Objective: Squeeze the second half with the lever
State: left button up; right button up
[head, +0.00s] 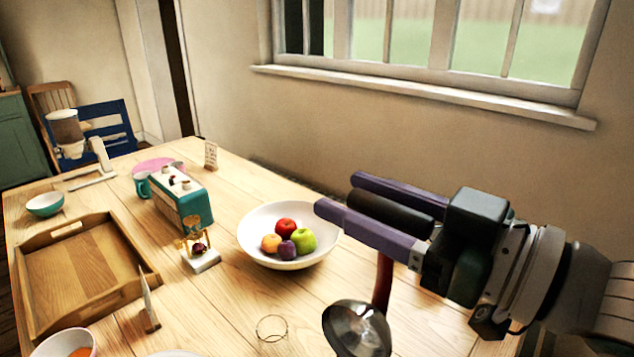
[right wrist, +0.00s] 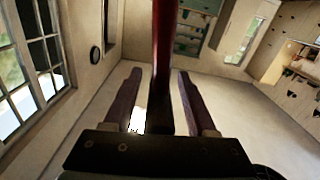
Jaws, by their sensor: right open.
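A dark red lever (head: 383,285) stands up under my right gripper (head: 340,194) in the head view. A shiny metal press part (head: 357,328) sits beside its lower end, at the bottom edge. My right gripper's purple fingers are open. In the right wrist view the red lever (right wrist: 163,45) runs between the two parted fingers, with a gap visible on at least the right side. I cannot tell whether they touch it. The rest of the press is cut off or hidden. I cannot make out the second half. My left gripper is not in view.
A white fruit bowl (head: 262,255) stands left of the press. A thin clear ring (head: 271,328), perhaps a glass rim, is near it. A teal toaster (head: 200,212), a wooden tray (head: 30,310) and a white bowl (head: 48,346) with orange contents stand farther left.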

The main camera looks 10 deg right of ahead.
grip_shut()
dwell(0.3)
dwell(1.1)
